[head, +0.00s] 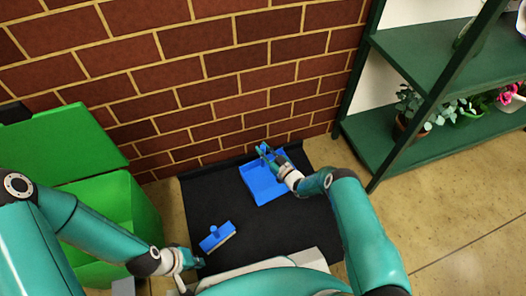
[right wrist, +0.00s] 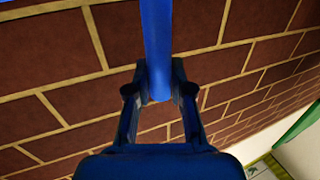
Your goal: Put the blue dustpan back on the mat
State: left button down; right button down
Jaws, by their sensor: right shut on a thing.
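The blue dustpan (head: 262,184) shows in the head view over the back right part of the black mat (head: 205,200). I cannot tell whether its pan touches the mat. My right gripper (head: 267,153) is at its handle, near the wall. In the right wrist view, my right gripper (right wrist: 158,82) is shut on the blue handle (right wrist: 157,40), with a finger on either side. My left gripper (head: 197,263) is low over the mat's front left edge, apart from the dustpan. Its fingers are too small to read.
A green bin (head: 118,205) with a raised lid stands left. A brick wall (head: 200,85) rises behind. A green shelf (head: 390,140) with potted plants stands right. Floor at right is clear.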

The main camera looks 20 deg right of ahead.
jog(key=shift+w+f, duration=0.1)
jog(key=shift+f, duration=0.15)
jog(key=c, duration=1)
grip_release()
jog(key=shift+o, duration=0.2)
